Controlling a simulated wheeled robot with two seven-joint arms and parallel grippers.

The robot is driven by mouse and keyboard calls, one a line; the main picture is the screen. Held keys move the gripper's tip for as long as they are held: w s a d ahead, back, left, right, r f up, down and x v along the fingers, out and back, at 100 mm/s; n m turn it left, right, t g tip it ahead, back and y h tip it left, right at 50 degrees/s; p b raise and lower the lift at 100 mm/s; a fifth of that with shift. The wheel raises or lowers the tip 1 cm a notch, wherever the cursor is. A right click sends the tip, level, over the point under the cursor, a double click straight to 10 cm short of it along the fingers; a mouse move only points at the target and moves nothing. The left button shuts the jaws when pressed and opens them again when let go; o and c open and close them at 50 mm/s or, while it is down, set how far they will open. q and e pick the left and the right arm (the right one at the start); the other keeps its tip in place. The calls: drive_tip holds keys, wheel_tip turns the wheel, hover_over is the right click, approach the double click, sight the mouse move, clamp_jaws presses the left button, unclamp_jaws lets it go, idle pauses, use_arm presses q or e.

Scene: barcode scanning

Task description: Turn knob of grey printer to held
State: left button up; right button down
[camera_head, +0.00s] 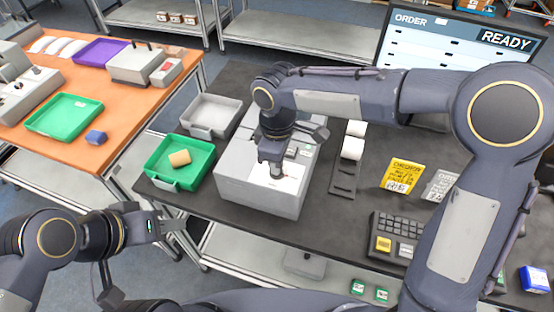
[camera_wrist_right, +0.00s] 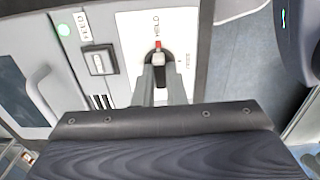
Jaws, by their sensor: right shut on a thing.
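The grey printer (camera_head: 257,193) stands on the dark table. My right gripper (camera_head: 276,172) reaches down onto the white panel on its top. In the right wrist view my right gripper (camera_wrist_right: 160,85) is shut on the knob (camera_wrist_right: 158,57), with a finger on either side. The knob's red mark points towards the printed word HELD (camera_wrist_right: 157,27). The fingers partly hide the knob, and another label right of it is hard to read. My left gripper (camera_head: 168,229) is empty, off the table's front left edge; its finger gap is unclear.
A keypad (camera_head: 395,234) and yellow card (camera_head: 404,176) lie to the right. A screen (camera_head: 460,45) reads READY. A rocker switch (camera_wrist_right: 99,61) sits beside the knob.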

drive_tip(key=c, duration=1.5)
unclamp_jaws()
wheel_tip(320, 180, up, 8)
drive_tip(key=shift+f+b, duration=0.1)
drive_tip(key=shift+b, duration=0.25)
drive_tip(key=s+d+r+m+y, duration=0.1)
drive_tip(key=s+d+r+m, duration=0.2)
drive_tip(key=d, duration=0.6)
drive_tip(key=s+d+f+m+t+y, duration=0.1)
drive_tip(key=s+d+f+m+t, duration=0.1)
drive_tip(key=s+d+m, duration=0.2)
drive_tip(key=s+d+f+m+t+y, duration=0.1)
drive_tip(key=s+d+f+m, duration=0.1)
drive_tip(key=s+d+m, duration=0.2)
drive_tip(key=s+d+f+m+t, duration=0.2)
drive_tip(key=s+d+f+m, duration=0.1)
drive_tip(key=s, duration=0.4)
drive_tip(key=shift+d+m+t+y, duration=0.3)
drive_tip(key=shift+d+m+y, duration=0.15)
drive_tip(key=shift+m, duration=0.75)
